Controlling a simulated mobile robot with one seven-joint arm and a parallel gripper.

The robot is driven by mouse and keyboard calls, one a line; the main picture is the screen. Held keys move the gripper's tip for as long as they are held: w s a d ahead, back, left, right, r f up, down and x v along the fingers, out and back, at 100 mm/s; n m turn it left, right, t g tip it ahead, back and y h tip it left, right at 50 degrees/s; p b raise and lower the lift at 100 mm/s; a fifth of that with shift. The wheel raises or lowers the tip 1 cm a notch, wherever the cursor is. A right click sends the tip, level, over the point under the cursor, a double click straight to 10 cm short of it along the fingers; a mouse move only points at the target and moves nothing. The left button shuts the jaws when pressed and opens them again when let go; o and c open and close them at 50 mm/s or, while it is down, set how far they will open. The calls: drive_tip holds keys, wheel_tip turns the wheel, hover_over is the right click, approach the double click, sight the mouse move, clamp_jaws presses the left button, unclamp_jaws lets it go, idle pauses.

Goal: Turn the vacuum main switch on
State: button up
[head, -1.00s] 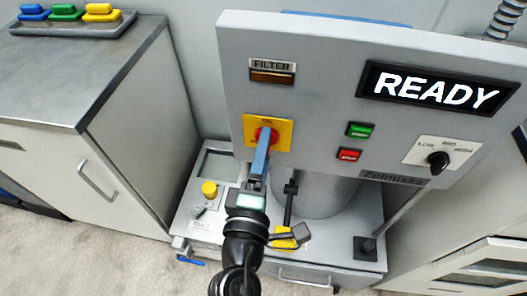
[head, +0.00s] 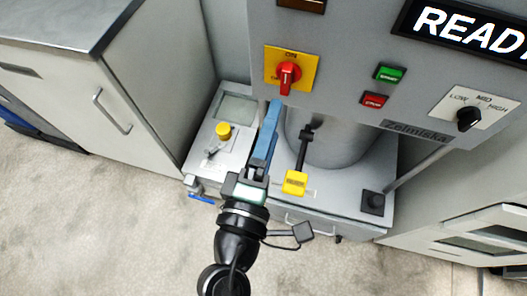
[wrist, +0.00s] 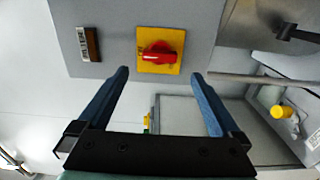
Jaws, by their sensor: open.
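The main switch is a red rotary knob (head: 288,77) on a yellow plate (head: 307,66) marked ON at its top, on the grey front panel. Its grip stands about vertical in the head view. In the wrist view the knob (wrist: 157,54) lies sideways, beyond the fingertips and roughly centred between them. My gripper (head: 276,103) is just below the knob in the head view, with its blue fingers pointing up at the panel. In the wrist view my gripper (wrist: 160,74) is open and empty, apart from the knob.
Green (head: 390,73) and red (head: 374,99) buttons and a black LOW-MID-HIGH dial (head: 469,119) are right of the switch. A lit READY display (head: 468,32) is above. A yellow-tipped lever (head: 294,182) and a yellow knob (head: 222,129) are below. A cabinet (head: 70,85) stands left.

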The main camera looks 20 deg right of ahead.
drive_tip(key=shift+b+v, duration=0.3)
drive_tip(key=shift+v, duration=2)
drive_tip(key=w+a+r+m+t+y, duration=0.1)
drive_tip(key=w+r+m+t+y, duration=0.15)
drive_tip(key=w+r+m, duration=0.6)
drive_tip(key=w+a+r+m+t+y, duration=0.1)
drive_tip(key=w+a+r+t, duration=0.2)
drive_tip(key=r, duration=1.1)
drive_tip(key=s+a+r+t+y+p, duration=0.1)
drive_tip(key=s+r+t+y, duration=0.1)
drive_tip(key=r, duration=0.9)
drive_tip(key=s+a+r+m+t+y, duration=0.1)
drive_tip(key=s+r+t+y, duration=0.2)
drive_tip(key=r, duration=0.8)
drive_tip(key=shift+a+r+t+y+p, duration=0.3)
drive_tip(key=shift+r+t+y+p, duration=0.1)
drive_tip(key=shift+t+y, duration=0.45)
drive_tip(key=shift+m, duration=0.25)
wheel_tip(320, 180, up, 18)
drive_tip(key=p, duration=1.8)
drive_tip(key=shift+f, duration=0.1)
drive_tip(key=shift+c, duration=0.2)
